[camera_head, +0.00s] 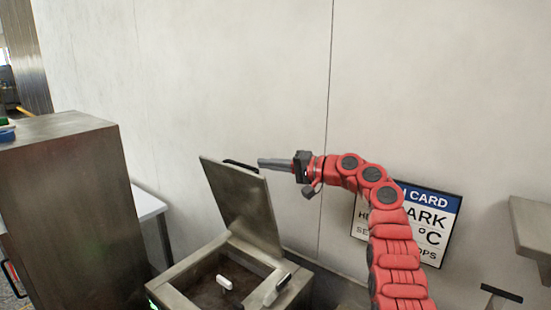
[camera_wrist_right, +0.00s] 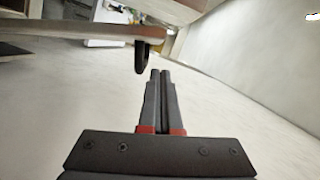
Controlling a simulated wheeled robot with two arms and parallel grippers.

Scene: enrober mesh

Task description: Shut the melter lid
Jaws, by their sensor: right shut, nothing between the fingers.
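The melter (camera_head: 180,298) is a square metal box in the lower middle of the head view. Its lid (camera_head: 242,205) stands raised and tilted, with a black handle (camera_head: 240,165) at its upper edge. My right gripper (camera_head: 262,163) is shut and empty, its fingertips pointing left close to the lid's upper edge on the wall side. In the right wrist view the shut fingers (camera_wrist_right: 160,75) lie just beside the dark handle (camera_wrist_right: 141,57); I cannot tell whether they touch. My left gripper is not in view.
A white capsule-shaped object (camera_head: 224,282) lies in the melter opening, with a light-coloured piece (camera_head: 277,290) on its right rim. A tall metal cabinet (camera_head: 75,210) stands left. A sign (camera_head: 430,222) hangs on the wall behind my arm. A metal shelf (camera_head: 533,232) is at right.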

